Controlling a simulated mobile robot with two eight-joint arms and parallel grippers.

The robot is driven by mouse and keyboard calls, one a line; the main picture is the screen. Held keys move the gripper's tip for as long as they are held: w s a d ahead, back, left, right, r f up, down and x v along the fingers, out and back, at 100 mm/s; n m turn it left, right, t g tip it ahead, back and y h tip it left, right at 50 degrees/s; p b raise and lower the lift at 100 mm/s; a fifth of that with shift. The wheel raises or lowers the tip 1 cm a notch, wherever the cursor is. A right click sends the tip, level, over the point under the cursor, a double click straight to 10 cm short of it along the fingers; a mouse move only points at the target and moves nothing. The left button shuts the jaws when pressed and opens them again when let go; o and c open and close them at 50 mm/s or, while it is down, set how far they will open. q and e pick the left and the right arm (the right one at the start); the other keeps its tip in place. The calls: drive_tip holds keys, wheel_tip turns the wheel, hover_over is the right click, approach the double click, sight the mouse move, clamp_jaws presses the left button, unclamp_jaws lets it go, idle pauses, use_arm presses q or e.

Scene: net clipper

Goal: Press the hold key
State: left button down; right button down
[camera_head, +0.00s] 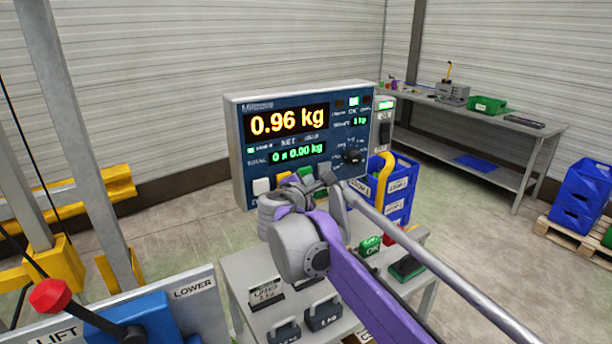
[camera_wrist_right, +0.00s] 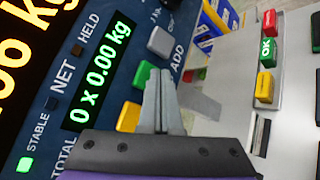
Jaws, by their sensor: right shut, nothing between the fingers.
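The weighing panel (camera_head: 240,150) stands in front of me and reads 0.96 kg above 0 x 0.00 kg; it also fills the left of the wrist view (camera_wrist_right: 60,60). Along its lower edge are a white key (camera_head: 261,187), a yellow key (camera_wrist_right: 129,117), a green key (camera_wrist_right: 143,76) and a grey key (camera_wrist_right: 161,42). My right gripper (camera_wrist_right: 161,76) is shut and empty, its tips in front of the key row, beside the green key. I cannot tell whether they touch. Key labels are mostly hidden, so the hold key is unclear. My left gripper is out of view.
Below the panel is a small table (camera_head: 240,270) with dark weights (camera_head: 322,313) and a green OK button (camera_head: 370,245). Blue crates (camera_head: 398,190) stand behind. A lift control with a red knob (camera_head: 50,296) is at lower left. A workbench (camera_head: 540,135) stands at back right.

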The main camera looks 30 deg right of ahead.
drive_tip(key=shift+w, duration=0.2)
drive_tip(key=shift+s, duration=0.1)
idle(0.4)
drive_tip(key=shift+s, duration=0.75)
drive_tip(key=s, duration=0.3)
drive_tip(key=s+p, duration=0.1)
drive_tip(key=s, duration=0.1)
drive_tip(key=shift+d, duration=0.25)
idle(0.5)
drive_tip(key=s+a+f+m+g+y+p, duration=0.1)
drive_tip(key=s+a+f+m+g+y, duration=0.1)
drive_tip(key=s+f, duration=0.7)
drive_tip(key=s+a+f+m+g+y+p, duration=0.1)
drive_tip(key=s+a+f+m+g+y, duration=0.1)
drive_tip(key=s+a+f+m+y, duration=0.2)
drive_tip(key=s+a+f+m+g+y+p, duration=0.1)
drive_tip(key=s+a+f+m+g+y, duration=0.1)
drive_tip(key=s+a+f+m, duration=0.6)
drive_tip(key=s+f+m+y, duration=0.1)
drive_tip(key=s+f+m, duration=0.1)
drive_tip(key=s+f, duration=0.3)
drive_tip(key=shift+s+f+y, duration=0.35)
drive_tip(key=shift+f+y, duration=0.05)
drive_tip(key=shift+f, duration=0.45)
